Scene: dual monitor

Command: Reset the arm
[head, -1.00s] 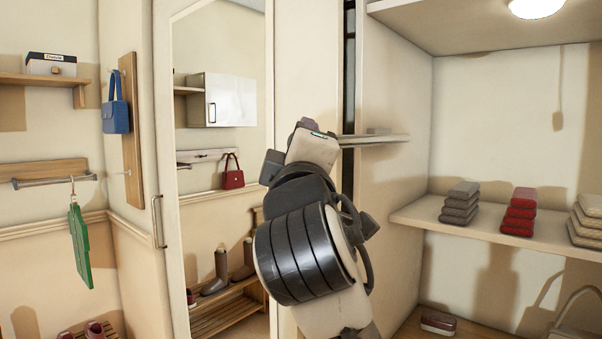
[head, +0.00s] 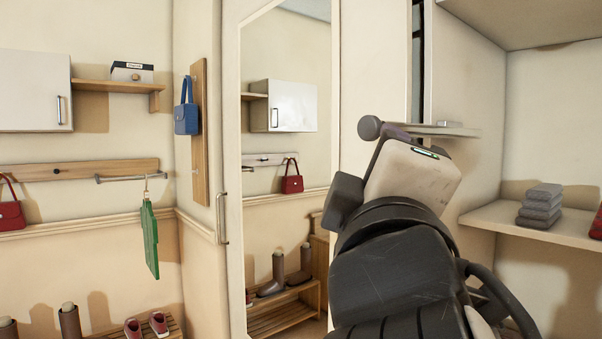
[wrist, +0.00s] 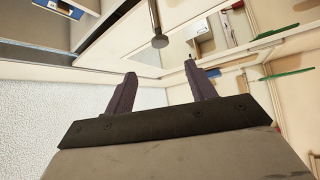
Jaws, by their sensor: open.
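My arm rises at the lower right of the head view, bent, with its wrist near the open closet's edge. My gripper (wrist: 160,90) shows in the wrist view with its two dark fingers spread apart and nothing between them. In the head view the fingers are mostly hidden behind the wrist.
A mirrored door (head: 285,150) with a handle stands left of my arm. A closet shelf (head: 535,222) with folded grey cloths (head: 540,205) is at the right. A green hanging item (head: 150,240), a blue bag (head: 186,112) and a red bag (head: 10,212) hang at the left.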

